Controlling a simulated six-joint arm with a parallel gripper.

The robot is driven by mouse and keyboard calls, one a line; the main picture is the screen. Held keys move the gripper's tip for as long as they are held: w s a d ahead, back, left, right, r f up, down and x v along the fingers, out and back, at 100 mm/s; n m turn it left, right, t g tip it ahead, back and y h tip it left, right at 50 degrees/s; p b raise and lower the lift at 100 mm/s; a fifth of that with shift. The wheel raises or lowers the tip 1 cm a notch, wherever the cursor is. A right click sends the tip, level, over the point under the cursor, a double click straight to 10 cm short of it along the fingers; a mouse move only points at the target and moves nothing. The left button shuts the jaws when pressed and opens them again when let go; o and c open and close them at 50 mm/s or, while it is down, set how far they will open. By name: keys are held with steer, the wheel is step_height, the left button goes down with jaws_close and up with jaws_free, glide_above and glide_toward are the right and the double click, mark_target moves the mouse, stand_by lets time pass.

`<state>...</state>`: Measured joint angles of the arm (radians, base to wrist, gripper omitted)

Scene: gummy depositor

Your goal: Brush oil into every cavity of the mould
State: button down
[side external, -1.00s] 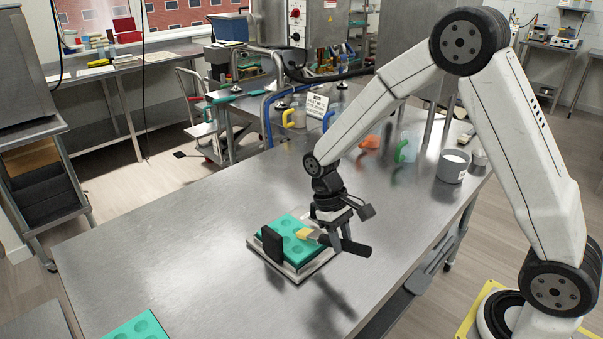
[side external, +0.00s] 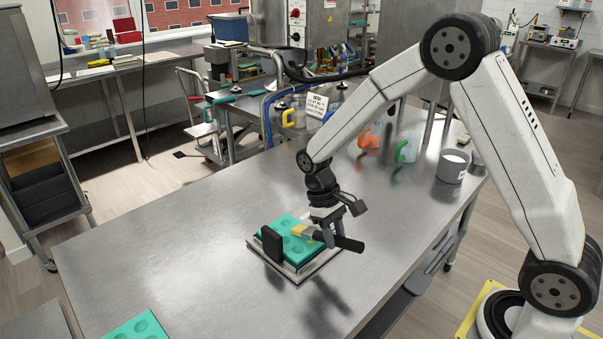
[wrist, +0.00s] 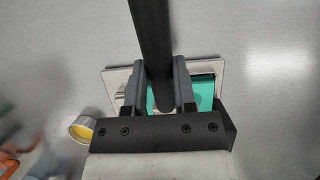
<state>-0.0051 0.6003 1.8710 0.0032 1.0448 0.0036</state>
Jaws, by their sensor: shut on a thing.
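My gripper (side external: 327,233) is shut on a brush with a dark handle (side external: 350,244) and pale yellow bristles (side external: 302,231). In the wrist view the black handle (wrist: 153,40) runs between the two fingers. The teal mould (side external: 289,221) with round cavities lies on a pale metal plate (side external: 297,278). The bristles are over the right part of the mould; I cannot tell whether they touch it. Oil inside the cavities cannot be made out.
A black upright block (side external: 272,244) stands at the mould's left edge. Another teal mould (side external: 138,328) lies at the table's front left. A grey pot (side external: 453,166) and coloured-handled jugs (side external: 406,148) stand at the back right. A round yellow-filled dish (wrist: 82,128) shows in the wrist view.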

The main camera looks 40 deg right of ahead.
steer(key=shift+w, duration=0.35)
steer(key=shift+w, duration=0.35)
steer(key=shift+w, duration=0.15)
steer(key=shift+w+f, duration=0.1)
steer(key=shift+w, duration=0.2)
stand_by(0.4)
steer(key=shift+w, duration=0.1)
steer(key=shift+w, duration=0.35)
steer(key=shift+w, duration=0.15)
